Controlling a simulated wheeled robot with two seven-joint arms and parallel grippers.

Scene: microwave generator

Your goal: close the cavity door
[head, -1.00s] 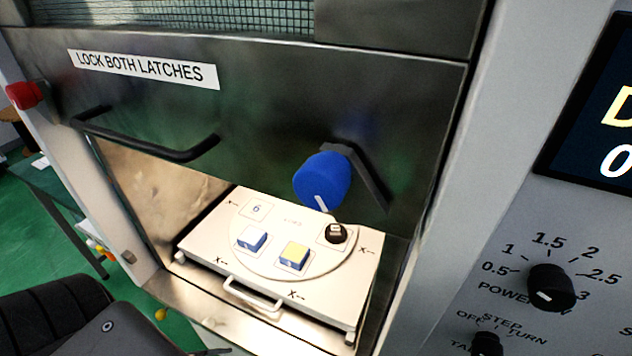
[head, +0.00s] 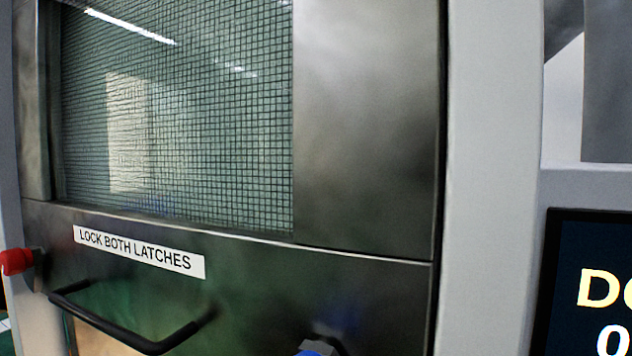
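The cavity door (head: 365,130) fills most of the head view. It is a dark metal panel with a meshed window (head: 180,110) in its upper part. A label reading "LOCK BOTH LATCHES" (head: 138,250) sits below the window. A black bar handle (head: 130,335) is under the label. A strip of light surface shows below the handle at the lower left; the door's lower edge is out of view.
A red knob (head: 16,262) sits on the frame at the left. A light grey post (head: 490,180) stands right of the door. A dark display (head: 590,290) with partly visible yellow and white characters is at the lower right.

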